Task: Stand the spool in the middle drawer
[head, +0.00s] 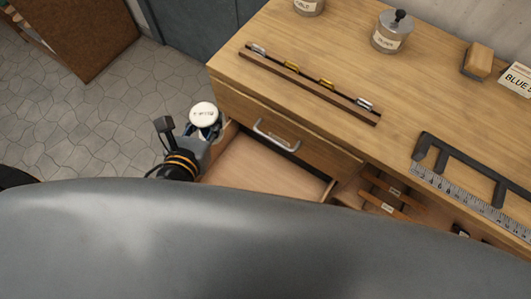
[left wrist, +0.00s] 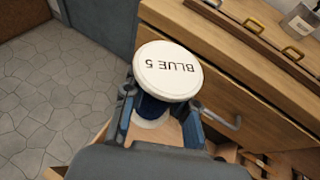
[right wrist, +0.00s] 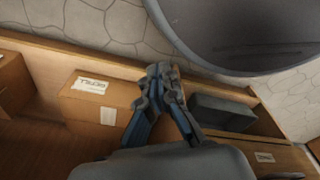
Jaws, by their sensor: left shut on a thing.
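The spool (head: 204,115) has a white round top; in the left wrist view the spool (left wrist: 167,70) reads "BLUE 5" and shows dark blue below the top. My left gripper (left wrist: 160,118) is shut on it, with a finger on each side. In the head view my left gripper (head: 198,135) holds the spool upright at the left edge of an open drawer (head: 255,172). The drawer's visible floor is bare, and my body hides its near part. I cannot tell which drawer is the middle one. My right gripper (right wrist: 164,78) shows only in its wrist view, fingertips together and empty.
A closed drawer front with a metal handle (head: 277,136) sits above the open drawer. The wooden bench top (head: 330,45) carries a rack with clips, jars, a ruler and a black bracket.

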